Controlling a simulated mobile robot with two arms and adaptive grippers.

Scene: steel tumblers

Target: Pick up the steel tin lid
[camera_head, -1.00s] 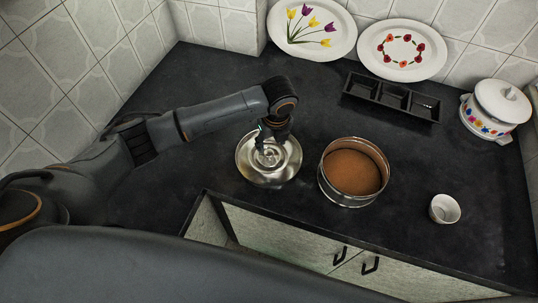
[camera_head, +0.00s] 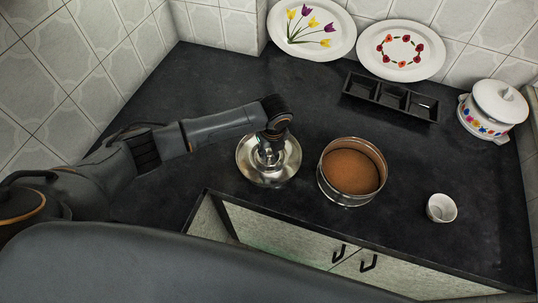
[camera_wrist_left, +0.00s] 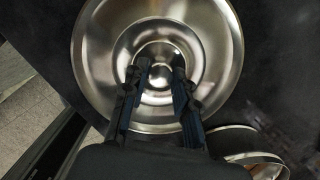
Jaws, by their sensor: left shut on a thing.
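The steel tin lid (camera_head: 285,172) is a round, shiny disc with a raised centre. In the head view it lies on the dark counter, left of the open round tin. It fills much of the left wrist view (camera_wrist_left: 215,35). My left gripper (camera_head: 268,153) is over the middle of the lid, pointing down. In the left wrist view its two fingers (camera_wrist_left: 160,72) stand on either side of the raised centre and are shut on it. I cannot see clear space between lid and counter. My right gripper is not in view.
The open tin (camera_head: 347,196) with brown contents stands close to the right of the lid. A white cup (camera_head: 441,208) is farther right. A black divided tray (camera_head: 391,97), a lidded pot (camera_head: 493,110) and two plates (camera_head: 400,50) stand at the back. The left counter is clear.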

